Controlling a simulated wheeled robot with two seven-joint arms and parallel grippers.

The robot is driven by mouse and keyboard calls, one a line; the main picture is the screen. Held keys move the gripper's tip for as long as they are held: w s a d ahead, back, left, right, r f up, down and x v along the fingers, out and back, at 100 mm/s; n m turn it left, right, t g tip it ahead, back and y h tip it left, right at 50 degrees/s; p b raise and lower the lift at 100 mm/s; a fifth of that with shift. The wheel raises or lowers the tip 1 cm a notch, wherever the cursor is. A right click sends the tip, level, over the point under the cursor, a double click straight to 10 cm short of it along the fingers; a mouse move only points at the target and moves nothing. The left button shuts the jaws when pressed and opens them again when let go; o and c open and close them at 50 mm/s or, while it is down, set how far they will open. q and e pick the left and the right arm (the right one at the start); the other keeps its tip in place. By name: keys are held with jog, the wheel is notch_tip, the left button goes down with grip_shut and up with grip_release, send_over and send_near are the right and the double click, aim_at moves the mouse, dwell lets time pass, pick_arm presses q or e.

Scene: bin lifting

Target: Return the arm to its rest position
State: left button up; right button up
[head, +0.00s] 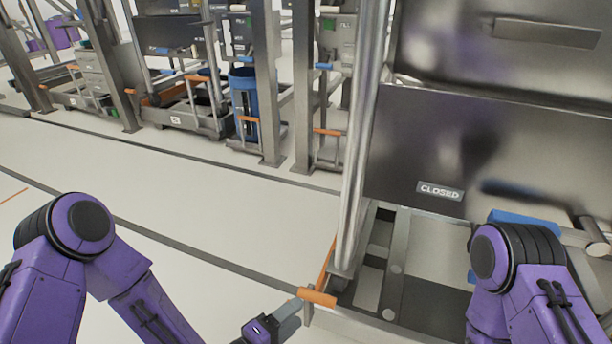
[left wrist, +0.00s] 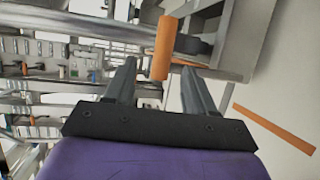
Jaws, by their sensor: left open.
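My left arm (head: 75,235) is purple and comes in from the lower left of the head view. My left gripper (head: 290,318) shows at the bottom edge, close to an orange handle (head: 318,297) on the metal frame. In the left wrist view my left gripper (left wrist: 160,72) has its two grey fingers apart, and the orange handle (left wrist: 163,48) shows between and beyond their tips. I cannot tell whether they touch it. My right arm (head: 530,285) is at the lower right of the head view; its gripper is out of sight.
A large metal unit with a dark panel and a CLOSED sign (head: 440,191) stands at the right, with a vertical rail (head: 362,130) at its edge. Racks, carts and a blue bin (head: 243,92) stand at the back. The pale floor (head: 190,185) at left centre is clear.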

pick_arm(q)
jog(key=s+a+f+m+g+y, duration=0.2)
jog(key=s+a+f+y, duration=0.15)
jog(key=a+f, duration=0.2)
jog(key=s+a+f+m+g+y, duration=0.1)
jog(key=s+a+f+g+y, duration=0.25)
jog(key=f, duration=0.35)
jog(key=s+a+f+m+g+y, duration=0.1)
jog(key=s+a+f+g+y, duration=0.15)
jog(key=s+a, duration=0.4)
jog(key=s+a+f+g+y, duration=0.1)
jog(key=s+a+y, duration=0.2)
jog(key=s+a, duration=0.4)
notch_tip(320, 180, up, 37)
jog(key=w+a+y+p, duration=0.1)
jog(key=a+p, duration=0.1)
jog(key=p, duration=3.5)
jog(key=shift+w+a+p, duration=0.15)
jog(key=shift+p, duration=0.2)
pick_arm(e)
notch_tip(320, 180, up, 38)
jog(key=w, duration=0.1)
jog(key=shift+d+f+m+t+h, duration=0.25)
jog(key=shift+d+m+t+h, duration=0.05)
jog(key=shift+d, duration=0.05)
pick_arm(q)
jog(key=shift+r, duration=0.15)
pick_arm(e)
jog(key=shift+w, duration=0.1)
